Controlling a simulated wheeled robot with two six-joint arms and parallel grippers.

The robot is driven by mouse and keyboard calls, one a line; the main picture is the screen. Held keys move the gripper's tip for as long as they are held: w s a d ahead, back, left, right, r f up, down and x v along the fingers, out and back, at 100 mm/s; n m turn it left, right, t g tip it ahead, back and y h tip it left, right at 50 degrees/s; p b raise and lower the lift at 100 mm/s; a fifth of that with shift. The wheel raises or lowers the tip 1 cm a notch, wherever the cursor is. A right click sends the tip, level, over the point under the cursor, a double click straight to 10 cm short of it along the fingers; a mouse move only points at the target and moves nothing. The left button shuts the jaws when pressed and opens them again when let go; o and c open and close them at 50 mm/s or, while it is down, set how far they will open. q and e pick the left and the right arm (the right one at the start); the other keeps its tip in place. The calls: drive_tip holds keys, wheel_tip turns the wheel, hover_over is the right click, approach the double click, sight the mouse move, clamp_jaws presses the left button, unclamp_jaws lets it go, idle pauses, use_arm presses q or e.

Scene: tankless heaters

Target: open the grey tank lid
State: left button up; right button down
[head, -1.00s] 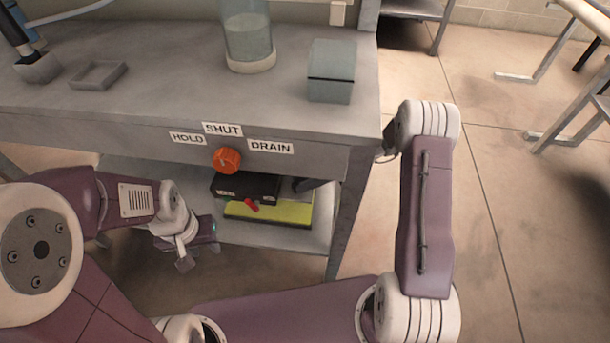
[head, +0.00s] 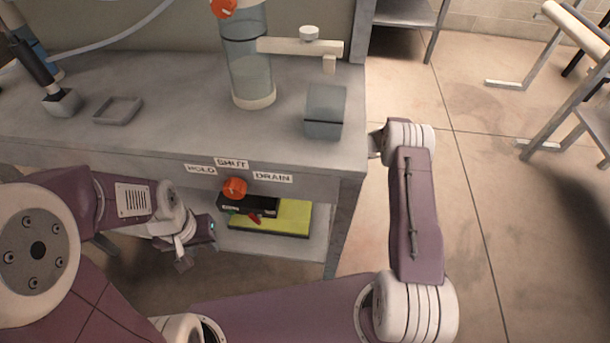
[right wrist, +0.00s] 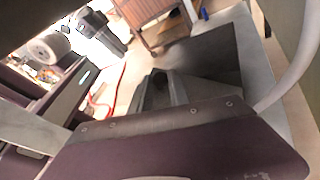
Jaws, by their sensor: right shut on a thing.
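A grey box-shaped tank with a flat lid (head: 325,100) stands at the bench's right end. A seam runs around it, and the lid looks closed. My left gripper (head: 183,262) hangs low before the bench, apart from the tank; its jaws are too small to read. My right arm reaches the bench's right edge, where its gripper is hidden in the head view. In the right wrist view my right gripper (right wrist: 165,92) is shut, with a dark flat surface beyond; I cannot make out what it holds.
An orange knob (head: 235,188) is on the bench front below HOLD, SHUT and DRAIN labels. A shallow tray (head: 118,110) lies left. The lower shelf holds a yellow-green slab (head: 285,217).

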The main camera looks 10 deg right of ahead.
drive_tip(key=shift+w+f, duration=0.1)
drive_tip(key=shift+w, duration=0.05)
drive_tip(key=c, duration=1.5)
unclamp_jaws()
drive_tip(key=shift+o, duration=1.2)
drive_tip(key=shift+w+f, duration=0.1)
drive_tip(key=shift+d, duration=0.25)
drive_tip(key=p+v, duration=0.1)
drive_tip(key=v, duration=0.7)
drive_tip(key=shift+d+r, duration=0.25)
drive_tip(key=shift+d, duration=0.05)
